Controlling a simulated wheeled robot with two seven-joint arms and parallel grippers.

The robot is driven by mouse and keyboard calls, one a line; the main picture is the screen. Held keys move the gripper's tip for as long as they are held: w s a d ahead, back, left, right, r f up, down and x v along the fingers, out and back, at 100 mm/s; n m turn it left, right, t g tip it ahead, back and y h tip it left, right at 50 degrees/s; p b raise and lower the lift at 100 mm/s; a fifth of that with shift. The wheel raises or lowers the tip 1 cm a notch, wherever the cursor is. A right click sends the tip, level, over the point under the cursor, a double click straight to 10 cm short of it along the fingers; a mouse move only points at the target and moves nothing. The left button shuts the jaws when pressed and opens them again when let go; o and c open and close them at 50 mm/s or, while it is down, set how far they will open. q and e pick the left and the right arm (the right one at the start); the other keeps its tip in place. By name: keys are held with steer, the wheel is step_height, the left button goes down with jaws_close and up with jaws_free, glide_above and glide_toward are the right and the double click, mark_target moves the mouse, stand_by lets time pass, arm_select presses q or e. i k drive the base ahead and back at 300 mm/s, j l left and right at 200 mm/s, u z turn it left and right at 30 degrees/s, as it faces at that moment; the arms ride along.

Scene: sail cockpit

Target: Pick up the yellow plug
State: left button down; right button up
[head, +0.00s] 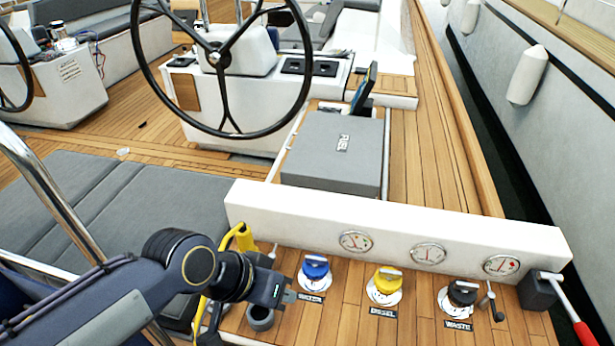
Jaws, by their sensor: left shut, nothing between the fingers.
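The yellow plug (244,238) is at the left end of the white coaming, partly hidden behind my left wrist. A yellow cable (226,240) curves from it down behind my arm. My left gripper (288,296) is shut and empty, above the wooden deck to the right of and nearer than the plug. It is beside the blue water cap and apart from the plug. My right gripper is not in view.
Blue (315,268), yellow (387,281) and black (462,293) filler caps stand on the deck. A grey round socket (260,319) is below my gripper. The white coaming (400,225) with gauges stands behind; a red-handled lever (570,310) is at right.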

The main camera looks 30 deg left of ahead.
mark_target(244, 236)
steer(key=u, duration=1.6)
steer(key=i+j, duration=0.1)
steer(key=j, duration=0.45)
steer(key=i+j, duration=0.1)
steer(key=j, duration=0.4)
steer(key=i+j, duration=0.1)
steer(key=j, duration=0.45)
